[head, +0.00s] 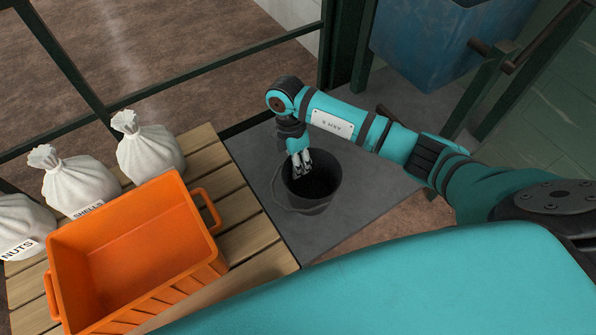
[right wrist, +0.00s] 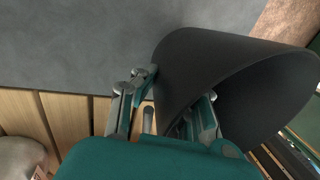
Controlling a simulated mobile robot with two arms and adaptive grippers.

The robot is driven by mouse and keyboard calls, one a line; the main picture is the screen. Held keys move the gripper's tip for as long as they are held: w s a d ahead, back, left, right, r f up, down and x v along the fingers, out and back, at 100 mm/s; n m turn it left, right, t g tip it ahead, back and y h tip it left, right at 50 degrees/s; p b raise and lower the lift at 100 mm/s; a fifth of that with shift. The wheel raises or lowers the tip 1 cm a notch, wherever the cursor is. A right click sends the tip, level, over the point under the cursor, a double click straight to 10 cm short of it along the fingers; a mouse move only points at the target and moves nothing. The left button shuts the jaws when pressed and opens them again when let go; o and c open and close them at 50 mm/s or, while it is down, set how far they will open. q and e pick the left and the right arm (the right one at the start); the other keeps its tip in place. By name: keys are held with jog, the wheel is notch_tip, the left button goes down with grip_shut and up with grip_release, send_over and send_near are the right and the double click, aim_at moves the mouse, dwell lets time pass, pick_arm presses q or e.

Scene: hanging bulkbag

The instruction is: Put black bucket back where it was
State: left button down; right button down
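The black bucket (head: 322,190) stands upright on the dark grey slab in the head view, with its mouth up. It shows large in the right wrist view (right wrist: 185,65). My right gripper (head: 300,163) reaches down at the bucket's far-left rim. In the right wrist view, my right gripper (right wrist: 180,88) straddles the bucket wall. One finger is outside, close against the wall, and the other is at the mouth on the inner side. Whether the fingers press on the wall is unclear. My left gripper is not in view.
A wooden slatted platform (head: 225,185) beside the slab (head: 385,190) holds an orange crate (head: 205,265) and several tied white sacks (head: 150,150). A blue container (head: 425,45) hangs at the upper right. Dark green frame posts (head: 342,60) stand behind. The slab right of the bucket is clear.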

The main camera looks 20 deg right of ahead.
aim_at(299, 182)
jog(key=shift+w+x, duration=0.2)
jog(key=shift+x, duration=0.65)
jog(key=shift+w+x, duration=0.2)
jog(key=shift+x, duration=0.65)
jog(key=shift+f, duration=0.1)
jog(key=c, duration=1.5)
grip_release()
jog(key=v, duration=1.2)
